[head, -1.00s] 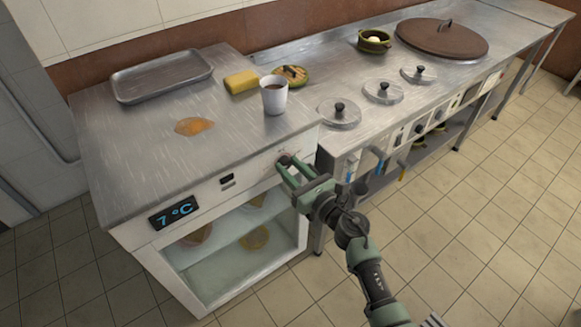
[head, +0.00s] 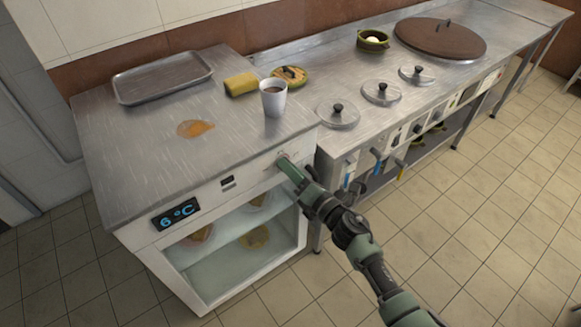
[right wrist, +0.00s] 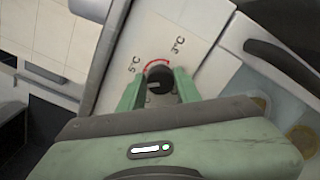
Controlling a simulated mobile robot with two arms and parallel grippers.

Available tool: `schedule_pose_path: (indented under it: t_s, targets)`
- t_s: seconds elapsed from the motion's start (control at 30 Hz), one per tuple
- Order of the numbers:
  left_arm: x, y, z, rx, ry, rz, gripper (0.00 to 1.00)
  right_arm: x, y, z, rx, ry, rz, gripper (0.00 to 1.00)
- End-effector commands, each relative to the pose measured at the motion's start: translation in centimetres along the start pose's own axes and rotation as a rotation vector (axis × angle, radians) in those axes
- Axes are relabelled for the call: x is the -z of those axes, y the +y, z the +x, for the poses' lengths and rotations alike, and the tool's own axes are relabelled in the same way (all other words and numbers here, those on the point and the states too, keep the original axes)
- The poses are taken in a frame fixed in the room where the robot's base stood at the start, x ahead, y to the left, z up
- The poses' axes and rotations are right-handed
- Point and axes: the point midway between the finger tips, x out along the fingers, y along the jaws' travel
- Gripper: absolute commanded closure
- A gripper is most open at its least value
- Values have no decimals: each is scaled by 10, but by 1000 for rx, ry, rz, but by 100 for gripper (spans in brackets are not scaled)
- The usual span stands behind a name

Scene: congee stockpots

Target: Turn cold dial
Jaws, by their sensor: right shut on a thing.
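The cold dial (right wrist: 155,84) is a dark round knob on the white front panel of the fridge cabinet, with a red arc and the marks 5°C and 3°C around it in the right wrist view. My right gripper (head: 285,164) is shut on the dial, with its green fingers on either side of it; the fingers hide most of the dial in the head view. The display (head: 176,214) on the cabinet's front reads 6 °C in blue. My left gripper is not in view.
A counter with several lids and a large brown lid (head: 440,38) stands to the right. The tiled floor (head: 480,215) is clear.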

Motion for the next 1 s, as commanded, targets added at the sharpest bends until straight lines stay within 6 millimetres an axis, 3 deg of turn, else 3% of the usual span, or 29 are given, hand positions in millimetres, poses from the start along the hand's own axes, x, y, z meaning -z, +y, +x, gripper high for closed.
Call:
schedule_pose_path:
  t_s: [0.5, 1.0]
  targets:
    - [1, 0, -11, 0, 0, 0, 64, 0, -2, -1, 4, 0, 447, 100]
    - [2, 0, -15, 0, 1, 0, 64, 1, -3, 0, 2, 0, 632, 100]
